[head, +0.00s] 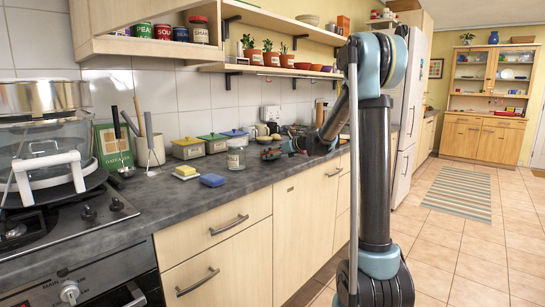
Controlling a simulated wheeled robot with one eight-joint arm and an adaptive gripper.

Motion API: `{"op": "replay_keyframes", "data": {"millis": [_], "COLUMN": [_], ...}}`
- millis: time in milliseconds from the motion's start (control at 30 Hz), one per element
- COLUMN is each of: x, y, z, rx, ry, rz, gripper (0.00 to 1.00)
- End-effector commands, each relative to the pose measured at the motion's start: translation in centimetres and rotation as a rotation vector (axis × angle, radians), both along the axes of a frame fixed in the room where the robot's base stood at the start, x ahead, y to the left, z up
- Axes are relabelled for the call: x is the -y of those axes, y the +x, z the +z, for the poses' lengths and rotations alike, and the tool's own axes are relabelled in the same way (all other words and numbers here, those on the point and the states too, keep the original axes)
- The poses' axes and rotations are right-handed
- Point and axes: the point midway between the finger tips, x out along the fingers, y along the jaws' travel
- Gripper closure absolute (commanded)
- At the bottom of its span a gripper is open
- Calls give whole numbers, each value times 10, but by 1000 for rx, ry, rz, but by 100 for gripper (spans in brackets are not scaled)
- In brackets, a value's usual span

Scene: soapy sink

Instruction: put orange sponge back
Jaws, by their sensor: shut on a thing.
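My arm reaches over the far part of the counter, and my gripper (282,150) is small and partly hidden among dark items there. It is shut on a small orange thing (271,154), which looks like the orange sponge, held low over the counter. Its exact shape, and whether it touches the surface, cannot be told. A blue sponge (213,180) and a yellow sponge (186,171) lie on the counter in front of the canisters, to the left of my gripper and apart from it.
A glass jar (236,157) stands between the blue sponge and my gripper. Green, yellow and blue-lidded canisters (213,145) line the wall. The hob (65,215) with a glass steamer is at the left. The near counter (180,205) is clear. The tiled floor at right is open.

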Motion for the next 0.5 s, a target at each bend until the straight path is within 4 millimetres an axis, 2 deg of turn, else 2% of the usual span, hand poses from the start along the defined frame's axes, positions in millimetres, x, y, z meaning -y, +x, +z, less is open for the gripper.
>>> {"op": "replay_keyframes", "data": {"millis": [367, 400, 467, 500], "x": [0, 0, 0, 0], "y": [0, 0, 0, 0], "z": [-7, -7, -7, -7], "rx": [0, 0, 0, 0], "ry": [0, 0, 0, 0], "rz": [0, 0, 0, 0], "gripper": [41, 21, 8, 6]}}
